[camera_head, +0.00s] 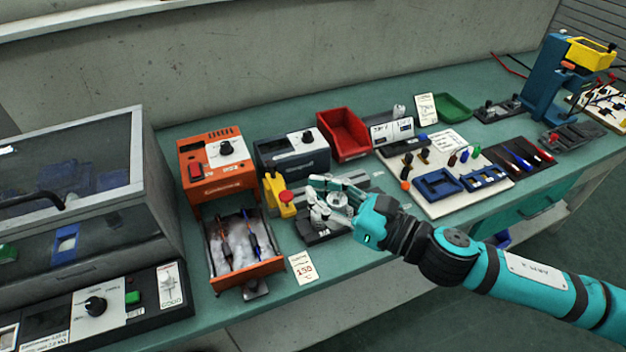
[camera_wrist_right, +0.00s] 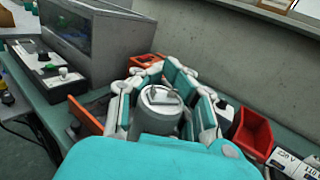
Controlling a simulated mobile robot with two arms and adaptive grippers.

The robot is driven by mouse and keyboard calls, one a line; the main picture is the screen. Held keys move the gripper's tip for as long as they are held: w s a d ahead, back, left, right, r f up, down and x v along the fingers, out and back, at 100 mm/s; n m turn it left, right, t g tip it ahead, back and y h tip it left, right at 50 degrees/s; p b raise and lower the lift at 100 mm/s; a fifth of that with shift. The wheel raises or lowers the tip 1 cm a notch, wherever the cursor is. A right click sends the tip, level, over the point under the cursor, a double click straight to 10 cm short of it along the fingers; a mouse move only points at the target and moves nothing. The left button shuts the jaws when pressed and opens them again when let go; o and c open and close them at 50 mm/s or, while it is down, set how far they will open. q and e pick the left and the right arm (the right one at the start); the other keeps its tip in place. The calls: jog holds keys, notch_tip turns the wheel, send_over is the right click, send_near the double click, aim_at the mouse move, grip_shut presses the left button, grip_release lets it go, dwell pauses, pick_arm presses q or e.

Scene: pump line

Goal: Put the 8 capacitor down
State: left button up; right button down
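The capacitor is a grey metal cylinder (camera_wrist_right: 161,98) with a light, flat top. In the right wrist view it sits between the fingers of my right gripper (camera_wrist_right: 165,90), which close around it from both sides. In the head view my right gripper (camera_head: 335,200) holds the capacitor (camera_head: 338,199) over or at the dark fixture (camera_head: 312,236) in front of the grey meter. I cannot tell whether the capacitor's base touches the fixture. My left gripper is not in view.
An orange oven-like box (camera_head: 215,160) with an open drawer (camera_head: 247,274) stands left of the fixture. A yellow piece with a red knob (camera_head: 280,196) is close by. A red bin (camera_head: 343,135) is behind, and a white tool board (camera_head: 445,201) lies to the right.

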jog(key=shift+s+d+f+n+g+y, duration=0.25)
jog(key=shift+f+n+g+y, duration=0.35)
jog(key=shift+n+g, duration=0.75)
jog(key=shift+s+d+f+n+g+y, duration=0.15)
jog(key=shift+d+f+n+g+y, duration=0.4)
jog(key=shift+g, duration=1.3)
jog(key=shift+s+d+f+n+g+y, duration=0.15)
jog(key=shift+f+n+g+y, duration=0.55)
jog(key=shift+n+g, duration=0.8)
jog(key=s+a+f+m+t+h, duration=0.2)
jog(key=a+f+m+t, duration=0.1)
jog(key=f+m+t, duration=0.25)
jog(key=s+d+m+t+h, duration=0.2)
jog(key=d+m+t+h, duration=0.3)
jog(key=d+h, duration=0.3)
jog(key=s+d+m+t+h, duration=0.3)
jog(key=d+m+t+h, duration=0.3)
jog(key=d+m+h, duration=0.1)
jog(key=shift+d+r+h, duration=0.25)
jog(key=shift+d+h, duration=0.3)
jog(key=shift+d, duration=0.4)
